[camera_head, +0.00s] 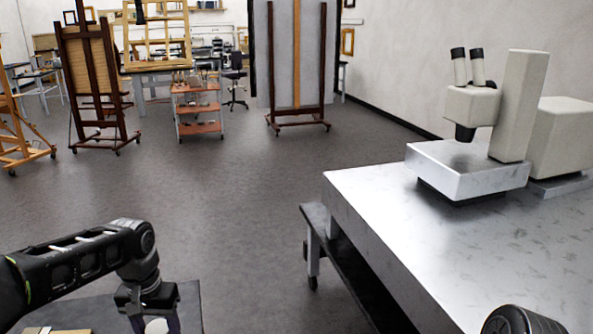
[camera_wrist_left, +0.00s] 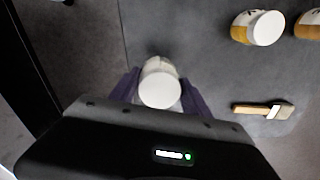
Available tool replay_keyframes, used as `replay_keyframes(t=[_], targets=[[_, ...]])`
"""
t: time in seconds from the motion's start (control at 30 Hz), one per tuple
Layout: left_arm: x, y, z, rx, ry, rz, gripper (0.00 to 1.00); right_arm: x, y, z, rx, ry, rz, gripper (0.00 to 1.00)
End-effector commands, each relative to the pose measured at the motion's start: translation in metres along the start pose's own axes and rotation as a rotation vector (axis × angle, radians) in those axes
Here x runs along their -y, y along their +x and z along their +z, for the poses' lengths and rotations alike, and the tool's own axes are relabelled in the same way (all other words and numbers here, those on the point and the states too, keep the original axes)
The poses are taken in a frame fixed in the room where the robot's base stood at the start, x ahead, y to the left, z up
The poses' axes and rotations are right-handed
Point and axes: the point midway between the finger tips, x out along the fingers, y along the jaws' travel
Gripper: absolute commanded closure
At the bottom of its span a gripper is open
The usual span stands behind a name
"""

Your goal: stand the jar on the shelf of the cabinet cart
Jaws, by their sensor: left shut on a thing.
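The jar (camera_wrist_left: 160,90), with a round white lid, is between the two purple fingers of my left gripper (camera_wrist_left: 159,82), which is shut on it. In the head view only a pale part of the jar (camera_head: 156,326) shows under the left gripper (camera_head: 153,313), at the bottom edge. The gripper is over a grey tabletop (camera_head: 189,300); whether the jar touches it I cannot tell. A cart with reddish shelves (camera_head: 198,106) stands far off across the floor, with small things on it. I cannot tell whether it is the cabinet cart. My right gripper is out of view.
Two more white-lidded jars (camera_wrist_left: 258,28) (camera_wrist_left: 308,25) and a flat brush (camera_wrist_left: 264,110) lie to the right on the grey top. A metal table (camera_head: 420,235) with a microscope (camera_head: 490,115) stands at right. Easels (camera_head: 92,75) stand at back left. The middle floor is clear.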

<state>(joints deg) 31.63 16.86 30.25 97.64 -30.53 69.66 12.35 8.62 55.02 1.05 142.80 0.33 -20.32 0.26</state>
Motion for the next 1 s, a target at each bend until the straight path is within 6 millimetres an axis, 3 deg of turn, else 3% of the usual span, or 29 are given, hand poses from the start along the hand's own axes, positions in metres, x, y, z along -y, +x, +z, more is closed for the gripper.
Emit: replay_keyframes(t=[0.1,0.2,0.4,1.0], targets=[[-0.041,0.02,-0.02,0.003,-0.078,0.004,0.94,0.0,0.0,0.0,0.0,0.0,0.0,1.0],[-0.071,0.034,-0.027,0.002,-0.026,0.001,0.94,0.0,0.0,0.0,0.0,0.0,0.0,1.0],[-0.108,0.046,-0.025,-0.001,0.051,-0.001,0.94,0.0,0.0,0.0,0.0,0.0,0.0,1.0],[-0.113,0.044,-0.025,-0.002,0.062,0.001,0.94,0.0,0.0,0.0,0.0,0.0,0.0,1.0]])
